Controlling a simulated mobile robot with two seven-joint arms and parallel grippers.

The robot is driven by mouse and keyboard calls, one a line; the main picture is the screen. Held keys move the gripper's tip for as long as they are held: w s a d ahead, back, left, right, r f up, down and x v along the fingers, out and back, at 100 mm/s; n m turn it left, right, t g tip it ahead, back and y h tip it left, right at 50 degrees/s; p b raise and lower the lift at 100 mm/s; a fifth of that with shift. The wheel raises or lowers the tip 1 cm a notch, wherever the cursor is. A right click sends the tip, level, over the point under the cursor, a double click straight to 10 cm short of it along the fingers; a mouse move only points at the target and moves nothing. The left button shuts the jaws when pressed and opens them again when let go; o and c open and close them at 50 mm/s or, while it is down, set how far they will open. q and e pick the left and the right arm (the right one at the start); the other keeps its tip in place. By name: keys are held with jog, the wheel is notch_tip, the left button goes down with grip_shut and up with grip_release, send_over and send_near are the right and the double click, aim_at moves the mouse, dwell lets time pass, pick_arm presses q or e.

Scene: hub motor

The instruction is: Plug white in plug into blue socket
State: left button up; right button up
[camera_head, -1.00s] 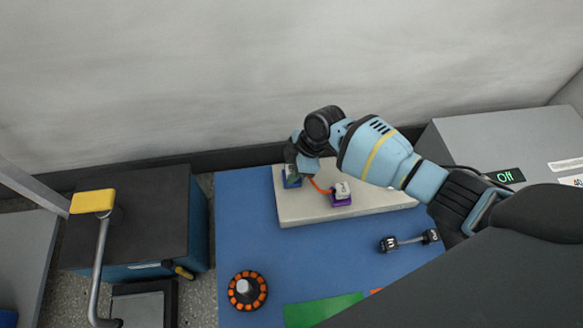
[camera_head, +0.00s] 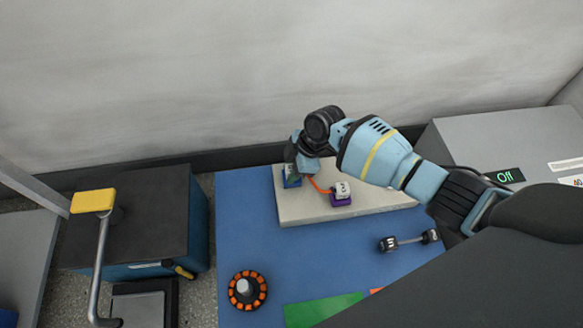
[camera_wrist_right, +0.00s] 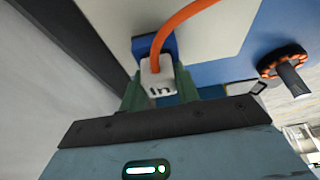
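The white plug marked "In" (camera_wrist_right: 158,77) has an orange cable and sits at the blue socket (camera_wrist_right: 157,42) in the right wrist view. The blue socket (camera_head: 291,181) stands on the left end of a pale board (camera_head: 312,211). My right gripper (camera_head: 297,172) is over this socket and hides most of the plug in the head view. In the wrist view its green fingers (camera_wrist_right: 160,84) are on either side of the plug, with a gap visible at the right; it looks open. How deep the plug sits cannot be told. My left gripper is not in view.
A second white plug (camera_head: 343,187) sits on a purple socket (camera_head: 341,201), joined by the orange cable. A black-orange wheel (camera_head: 247,290) and a dumbbell-like part (camera_head: 409,241) lie on the blue table (camera_head: 310,263).

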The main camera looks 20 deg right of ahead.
jog(key=o, duration=0.5)
jog(key=shift+f, duration=0.1)
jog(key=p+v, duration=0.4)
jog(key=v, duration=0.3)
jog(key=shift+r, duration=0.4)
jog(key=shift+s+d, duration=0.1)
jog(key=shift+d, duration=0.05)
